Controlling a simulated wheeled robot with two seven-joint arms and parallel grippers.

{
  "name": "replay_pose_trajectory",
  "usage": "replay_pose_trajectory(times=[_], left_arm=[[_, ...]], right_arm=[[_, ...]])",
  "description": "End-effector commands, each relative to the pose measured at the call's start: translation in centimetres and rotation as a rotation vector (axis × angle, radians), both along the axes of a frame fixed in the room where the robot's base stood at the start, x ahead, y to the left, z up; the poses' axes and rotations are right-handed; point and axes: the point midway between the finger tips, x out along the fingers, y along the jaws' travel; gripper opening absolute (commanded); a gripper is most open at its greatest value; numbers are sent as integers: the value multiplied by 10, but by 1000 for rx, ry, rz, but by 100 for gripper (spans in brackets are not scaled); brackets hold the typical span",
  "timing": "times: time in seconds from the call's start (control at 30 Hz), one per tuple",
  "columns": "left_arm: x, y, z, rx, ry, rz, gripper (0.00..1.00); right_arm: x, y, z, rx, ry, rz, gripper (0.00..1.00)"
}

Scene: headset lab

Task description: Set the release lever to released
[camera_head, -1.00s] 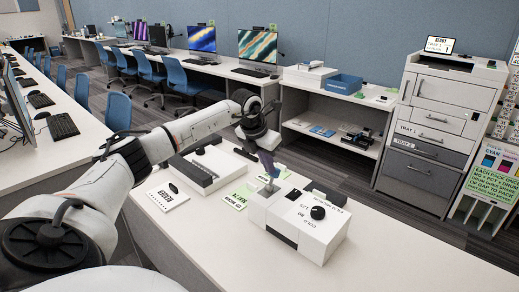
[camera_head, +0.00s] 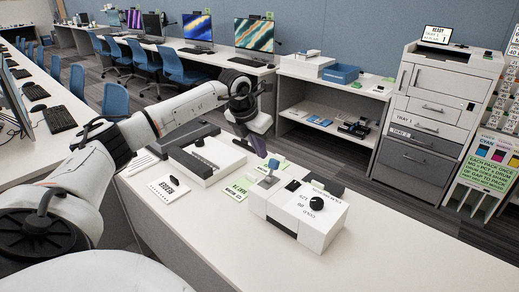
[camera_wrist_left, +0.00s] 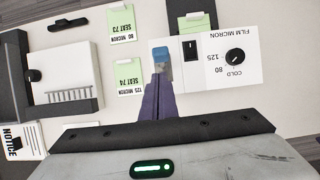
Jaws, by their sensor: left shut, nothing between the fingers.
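The release lever (camera_head: 271,173) is a small blue-tipped piece at the left end of the white laminator (camera_head: 318,228). It stands up above the laminator's top in the head view. My left gripper (camera_head: 262,153) has shut purple fingers with nothing between them, and its tips are just above and left of the lever. In the left wrist view, the fingertips (camera_wrist_left: 160,80) are right below the blue lever tip (camera_wrist_left: 161,56); I cannot tell whether they touch. The black dial (camera_wrist_left: 235,57) beside it is marked COLD, 80 and 125. My right gripper is not in view.
A white and black trimmer (camera_head: 202,155) lies left of the laminator. Green seat cards (camera_head: 240,187) and a notice card (camera_head: 169,188) lie between and in front. A printer (camera_head: 440,115) stands at the back right. The table's right part is clear.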

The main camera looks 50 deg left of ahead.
Motion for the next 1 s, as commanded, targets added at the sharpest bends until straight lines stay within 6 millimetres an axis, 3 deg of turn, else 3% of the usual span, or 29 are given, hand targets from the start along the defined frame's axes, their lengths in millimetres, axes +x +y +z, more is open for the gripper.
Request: replay_pose_trajectory(times=[0.2, 0.4, 1.0], left_arm=[[12, -1, 44, -4, -1, -3, 0], [17, 0, 69, -2, 4, -4, 0], [17, 1, 75, -2, 9, -4, 0]], right_arm=[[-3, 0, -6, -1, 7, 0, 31], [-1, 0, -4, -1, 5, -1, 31], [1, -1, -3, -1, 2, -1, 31]])
